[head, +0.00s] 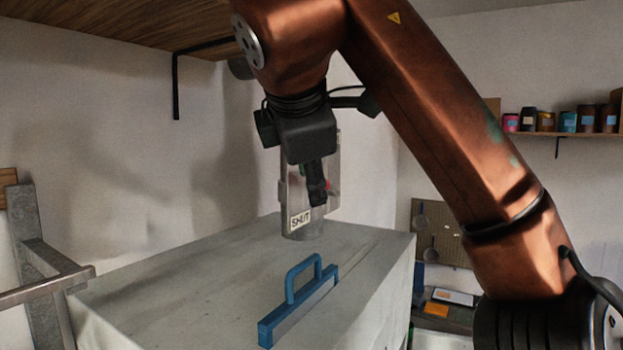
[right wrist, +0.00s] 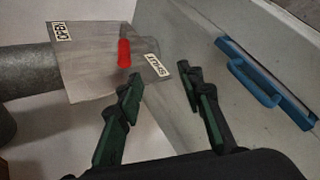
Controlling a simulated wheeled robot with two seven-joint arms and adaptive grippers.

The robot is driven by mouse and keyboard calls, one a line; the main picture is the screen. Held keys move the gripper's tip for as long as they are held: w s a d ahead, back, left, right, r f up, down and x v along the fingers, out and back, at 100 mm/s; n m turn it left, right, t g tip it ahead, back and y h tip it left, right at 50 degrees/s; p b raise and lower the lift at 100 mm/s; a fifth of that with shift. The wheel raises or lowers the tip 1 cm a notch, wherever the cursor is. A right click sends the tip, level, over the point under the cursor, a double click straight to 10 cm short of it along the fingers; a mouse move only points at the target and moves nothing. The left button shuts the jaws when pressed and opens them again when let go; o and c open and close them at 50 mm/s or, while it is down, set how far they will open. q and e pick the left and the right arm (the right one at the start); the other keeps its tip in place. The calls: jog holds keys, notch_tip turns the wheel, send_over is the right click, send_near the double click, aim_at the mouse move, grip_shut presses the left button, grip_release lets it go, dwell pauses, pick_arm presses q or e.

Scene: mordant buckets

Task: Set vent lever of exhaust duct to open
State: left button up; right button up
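The exhaust duct (right wrist: 30,70) is a grey cylinder with a flat metal plate (right wrist: 88,72) on it. The plate bears an OPEN label (right wrist: 62,31) and a SHUT label (right wrist: 153,66); the SHUT label also shows in the head view (head: 300,220). The red vent lever (right wrist: 124,48) is on the plate, nearer SHUT than OPEN. In the head view the lever is mostly hidden behind my right gripper (head: 318,197). In the right wrist view my right gripper (right wrist: 158,84) is open and empty, its fingertips short of the lever and plate. My left gripper is not in view.
The duct stands at the back of a pale grey block (head: 225,275). A blue handle bar (head: 300,303) is on the block's top, in front of the duct. A wooden shelf (head: 120,25) with a bracket overhangs at upper left. A metal frame (head: 45,285) stands at left.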

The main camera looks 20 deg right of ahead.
jog(key=w+f+n+t+b, duration=0.2)
jog(key=w+f+n+t, duration=0.4)
jog(key=n, duration=0.9)
jog(key=w+d+r+n, duration=0.1)
jog(key=w+n, duration=0.1)
jog(key=n, duration=0.1)
jog(key=w+d+r+n+t+p, duration=0.1)
jog(key=w+d+n, duration=0.1)
jog(key=n, duration=0.1)
jog(key=w+d+r+n+p, duration=0.1)
jog(key=w+d+n, duration=0.1)
jog(key=w+n, duration=0.1)
jog(key=shift+r+n+t+h, duration=0.15)
jog(key=shift+n+t+h, duration=0.25)
jog(key=shift+n, duration=0.2)
grip_shut()
